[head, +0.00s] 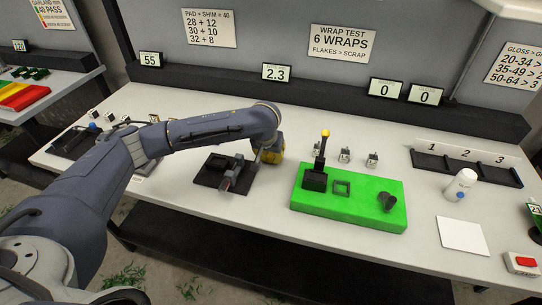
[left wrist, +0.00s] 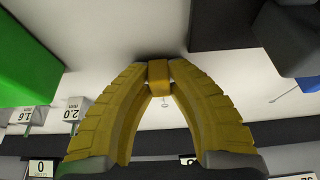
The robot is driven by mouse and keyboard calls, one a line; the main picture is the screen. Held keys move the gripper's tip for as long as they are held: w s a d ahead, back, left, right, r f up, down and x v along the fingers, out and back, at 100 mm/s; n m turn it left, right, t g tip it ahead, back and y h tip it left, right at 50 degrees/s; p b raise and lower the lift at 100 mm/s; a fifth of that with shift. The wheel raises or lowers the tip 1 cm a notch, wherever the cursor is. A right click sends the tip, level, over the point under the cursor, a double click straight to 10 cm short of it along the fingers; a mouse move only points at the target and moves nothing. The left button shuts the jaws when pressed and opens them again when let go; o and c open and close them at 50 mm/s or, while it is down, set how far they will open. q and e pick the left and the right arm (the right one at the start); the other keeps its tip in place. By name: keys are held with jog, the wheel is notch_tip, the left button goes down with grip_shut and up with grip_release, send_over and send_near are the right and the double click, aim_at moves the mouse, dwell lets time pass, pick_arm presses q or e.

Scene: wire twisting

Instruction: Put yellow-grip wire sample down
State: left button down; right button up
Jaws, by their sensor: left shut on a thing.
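My left gripper (head: 271,155) is low over the table, between the black fixture and the green block. In the left wrist view, its yellow fingers (left wrist: 160,72) are shut on the small yellow grip (left wrist: 158,75) of the wire sample. A small pale loop (left wrist: 165,104) shows just below the grip. The rest of this sample is hidden or too small to make out, and I cannot tell whether it touches the table. My right gripper is not in view.
The green block (head: 349,216) carries a black post with a yellow top (head: 325,136). A black fixture (head: 211,172) stands left of my gripper. Small labelled cubes (head: 345,155) stand behind the green block.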

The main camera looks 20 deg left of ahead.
pick_arm(q)
jog(key=shift+f, duration=0.15)
jog(key=c, duration=1.6)
grip_release()
jog(key=v, duration=1)
jog(key=shift+s+r, duration=0.1)
jog(key=shift+r, duration=0.3)
jog(key=shift+o, duration=0.4)
jog(key=shift+s+r, duration=0.3)
jog(key=shift+r, duration=0.35)
